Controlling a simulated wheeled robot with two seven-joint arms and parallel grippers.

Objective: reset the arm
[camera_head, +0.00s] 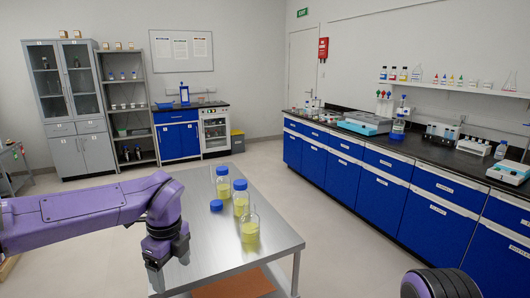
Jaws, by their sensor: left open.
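My left arm reaches in from the left over a steel table. My left gripper (168,265) points downward near the table's left part and is open, with nothing seen between its fingers. Part of my right arm shows at the bottom right edge, but its gripper is out of the picture. On the steel table (205,255) stand two jars with blue caps, a far jar (222,188) and a middle jar (240,203), both with yellow contents. A nearer jar (250,230) with yellow contents has no cap. A loose blue cap (216,205) lies to the left of the middle jar.
A long blue bench (370,185) with a black top and lab equipment runs along the right wall. Grey cabinets (70,110) and an open shelf (127,105) stand at the back left. Floor is clear between table and bench. The jars stand to the right of my left gripper.

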